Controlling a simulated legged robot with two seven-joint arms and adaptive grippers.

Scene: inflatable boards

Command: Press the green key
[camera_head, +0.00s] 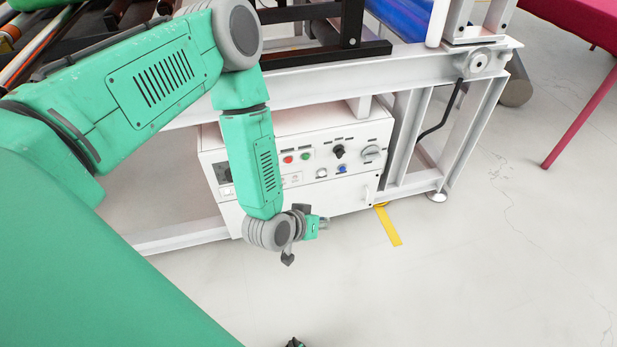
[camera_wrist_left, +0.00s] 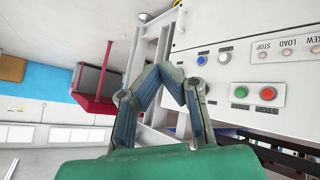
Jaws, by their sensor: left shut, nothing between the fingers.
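The green key (camera_head: 305,155) is a small round button on the front of a white control box (camera_head: 345,190), just right of a red button (camera_head: 288,159). In the left wrist view the green key (camera_wrist_left: 241,92) shows to the right of my fingers, beside the red button (camera_wrist_left: 267,94). My left gripper (camera_head: 322,224) is in front of the box, lower than the green key and apart from it. In the left wrist view its fingertips (camera_wrist_left: 163,68) meet, with nothing between them.
The box carries a black knob (camera_head: 339,151), a blue button (camera_head: 342,169) and a grey rotary switch (camera_head: 371,153). It sits under a white machine frame (camera_head: 320,88) with legs at right. A yellow floor strip (camera_head: 389,226) lies near it. The floor in front is clear.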

